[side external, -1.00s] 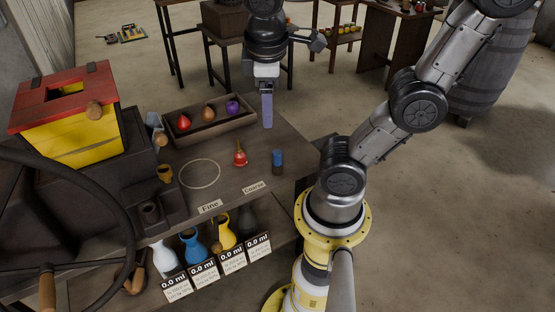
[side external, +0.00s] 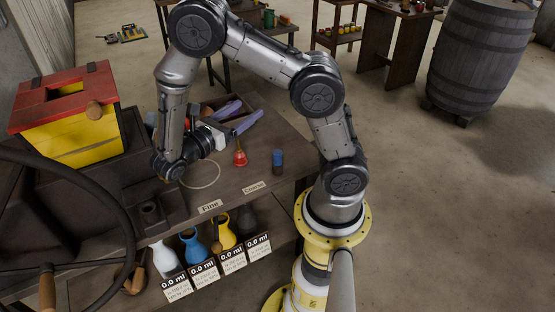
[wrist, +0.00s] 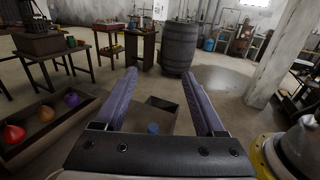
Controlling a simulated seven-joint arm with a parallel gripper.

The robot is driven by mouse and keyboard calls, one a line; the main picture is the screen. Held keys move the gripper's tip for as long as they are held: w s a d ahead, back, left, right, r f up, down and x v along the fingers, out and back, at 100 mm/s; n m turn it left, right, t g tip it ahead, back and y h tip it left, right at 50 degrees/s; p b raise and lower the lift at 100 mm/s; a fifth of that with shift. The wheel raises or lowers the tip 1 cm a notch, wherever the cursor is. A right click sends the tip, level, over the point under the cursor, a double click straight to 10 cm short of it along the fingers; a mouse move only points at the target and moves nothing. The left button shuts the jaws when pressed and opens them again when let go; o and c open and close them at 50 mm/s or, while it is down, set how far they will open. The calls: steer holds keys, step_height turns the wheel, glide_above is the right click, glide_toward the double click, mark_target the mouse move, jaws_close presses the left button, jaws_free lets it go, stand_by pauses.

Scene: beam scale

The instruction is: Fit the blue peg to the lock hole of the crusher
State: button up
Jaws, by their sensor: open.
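The blue peg (side external: 278,162), a short cylinder with a blue top and brown lower part, stands upright near the right end of the table. Its blue top also shows low between the fingers in the wrist view (wrist: 153,128). The apparent crusher (side external: 75,138) is the dark machine with a yellow and red hopper at left; a small dark socket (side external: 149,210) is at its front, but I cannot tell whether this is the lock hole. My gripper (side external: 249,109) is open and empty, its purple fingers tilted nearly level, pointing right, above the table and apart from the peg.
A red bulb-shaped piece (side external: 240,156) stands left of the peg. A wooden tray (wrist: 45,135) holds red, brown and purple pieces. A pale ring (side external: 203,184) lies on the table. Several flasks (side external: 193,245) stand on the shelf below. A large wheel (side external: 100,185) is at front left.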

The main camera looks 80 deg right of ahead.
glide_toward(275, 159)
steer(key=v, duration=0.2)
steer(key=x, duration=1.3)
steer(key=shift+d+f, duration=0.1)
steer(key=shift+d, duration=0.2)
jaws_close()
